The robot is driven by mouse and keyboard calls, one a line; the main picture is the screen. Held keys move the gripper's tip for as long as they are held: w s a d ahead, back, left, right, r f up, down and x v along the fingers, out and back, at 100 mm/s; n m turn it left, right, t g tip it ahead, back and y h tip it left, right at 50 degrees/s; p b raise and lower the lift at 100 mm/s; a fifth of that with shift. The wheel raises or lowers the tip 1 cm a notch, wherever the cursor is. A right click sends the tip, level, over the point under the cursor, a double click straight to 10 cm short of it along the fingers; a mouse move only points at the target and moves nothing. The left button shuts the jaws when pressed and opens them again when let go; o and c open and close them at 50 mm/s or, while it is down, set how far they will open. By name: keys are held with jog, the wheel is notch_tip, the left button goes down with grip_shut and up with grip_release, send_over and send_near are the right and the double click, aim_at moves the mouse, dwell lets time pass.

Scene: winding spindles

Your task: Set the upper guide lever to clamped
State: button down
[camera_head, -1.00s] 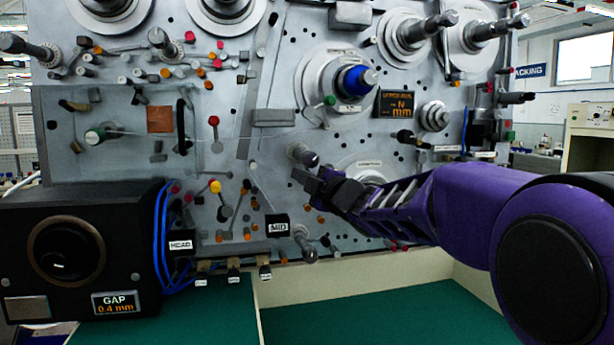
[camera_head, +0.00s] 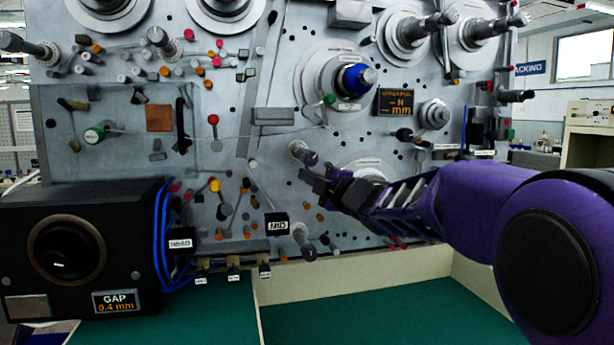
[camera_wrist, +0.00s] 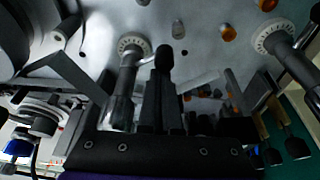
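The upper guide lever (camera_head: 304,153) is a short rod with a dark end, standing out from a pale collar on the grey panel. In the wrist view, the lever (camera_wrist: 127,77) rises from a marked round collar, left of my fingers. My gripper (camera_head: 307,176) is just below the lever in the head view.
A similar lower lever (camera_head: 303,241) stands near the MID tag (camera_head: 277,224); it also shows at right in the wrist view (camera_wrist: 276,38). The blue-capped spindle (camera_head: 354,78) is above. A black GAP box (camera_head: 80,250) stands left. The green bench (camera_head: 380,312) is bare.

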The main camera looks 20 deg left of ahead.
jog(key=shift+w+d+r+n, duration=0.1)
jog(key=shift+d+n, duration=0.1)
jog(key=shift+n, duration=0.2)
jog(key=d+n+h+p, duration=0.1)
jog(key=n+p, duration=0.1)
jog(key=w+r+n+g+h+p, duration=0.1)
jog(key=n+p, duration=0.2)
jog(key=d+r+n+h+p, duration=0.1)
jog(key=n+p, duration=0.1)
jog(key=n, duration=0.1)
jog(key=shift+w+d+r, duration=0.15)
jog(key=shift+w+d, duration=0.15)
jog(key=shift+r+p, duration=0.1)
jog(key=shift+p, duration=0.3)
dwell(0.4)
jog(key=s+d+b, duration=0.3)
jog(key=s+d, duration=0.1)
jog(key=s, duration=0.4)
jog(key=shift+s+d+f, duration=0.15)
jog(key=shift+d+f, duration=0.1)
jog(key=shift+f, duration=0.05)
